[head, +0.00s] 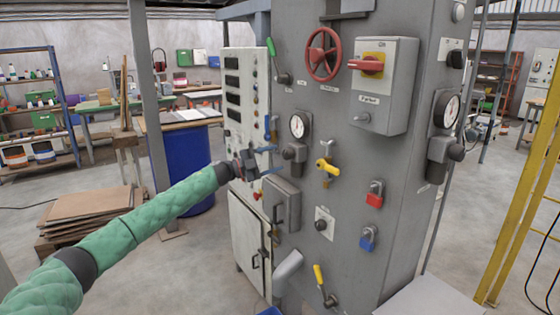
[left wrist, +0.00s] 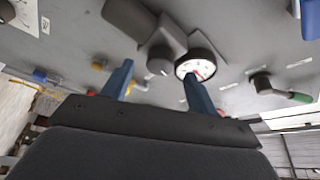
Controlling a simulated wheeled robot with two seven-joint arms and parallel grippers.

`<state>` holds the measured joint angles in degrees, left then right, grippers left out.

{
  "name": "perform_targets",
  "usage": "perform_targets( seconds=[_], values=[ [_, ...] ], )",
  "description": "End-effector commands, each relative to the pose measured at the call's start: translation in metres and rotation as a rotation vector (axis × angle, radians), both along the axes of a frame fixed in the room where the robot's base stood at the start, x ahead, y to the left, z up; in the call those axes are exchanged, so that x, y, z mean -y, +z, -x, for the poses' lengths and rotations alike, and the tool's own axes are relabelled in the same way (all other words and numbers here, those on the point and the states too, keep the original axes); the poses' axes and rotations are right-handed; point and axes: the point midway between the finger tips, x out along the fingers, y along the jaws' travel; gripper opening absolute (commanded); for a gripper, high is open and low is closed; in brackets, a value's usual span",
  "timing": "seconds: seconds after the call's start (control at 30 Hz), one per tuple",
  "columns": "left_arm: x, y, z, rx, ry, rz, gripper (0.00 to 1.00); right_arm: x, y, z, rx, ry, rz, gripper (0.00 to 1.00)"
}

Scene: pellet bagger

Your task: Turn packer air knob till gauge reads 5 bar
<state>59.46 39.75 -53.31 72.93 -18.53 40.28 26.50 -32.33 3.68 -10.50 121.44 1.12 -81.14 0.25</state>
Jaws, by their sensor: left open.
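A round white gauge (head: 298,126) sits on the front of the grey machine column, with a dark grey knob (head: 290,153) just below it. A second gauge (head: 446,108) with its own knob (head: 457,152) sits on the right-hand face. Labels are too small to read, so I cannot tell which is the packer's. My left gripper (head: 273,159) is open and empty, just left of the front knob and apart from it. In the left wrist view the knob (left wrist: 160,60) lies between the blue fingertips; the gauge (left wrist: 195,65) is partly covered by one finger, its reading unclear. My right gripper is out of view.
A yellow valve handle (head: 328,168), a red padlock (head: 375,194) and a grey switch box (head: 385,88) project near the knobs.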

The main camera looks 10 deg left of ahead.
Motion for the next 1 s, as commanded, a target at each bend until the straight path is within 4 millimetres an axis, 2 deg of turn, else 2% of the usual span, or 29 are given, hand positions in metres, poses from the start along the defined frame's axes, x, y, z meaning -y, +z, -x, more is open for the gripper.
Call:
perform_targets(
  seconds=[0.2, 0.4, 0.87, 1.0],
  values=[
    [-0.023, -0.007, 0.01, 0.0, 0.002, 0.0, 0.59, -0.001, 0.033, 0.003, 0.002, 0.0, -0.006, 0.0],
    [-0.032, -0.007, 0.015, -0.001, 0.0, 0.0, 0.59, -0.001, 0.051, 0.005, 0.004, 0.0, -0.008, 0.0],
    [-0.034, -0.007, 0.016, 0.015, 0.005, -0.007, 0.59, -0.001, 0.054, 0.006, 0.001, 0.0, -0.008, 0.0],
    [-0.041, -0.008, 0.001, 0.034, 0.097, -0.02, 0.59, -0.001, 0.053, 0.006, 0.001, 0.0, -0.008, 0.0]
  ],
)
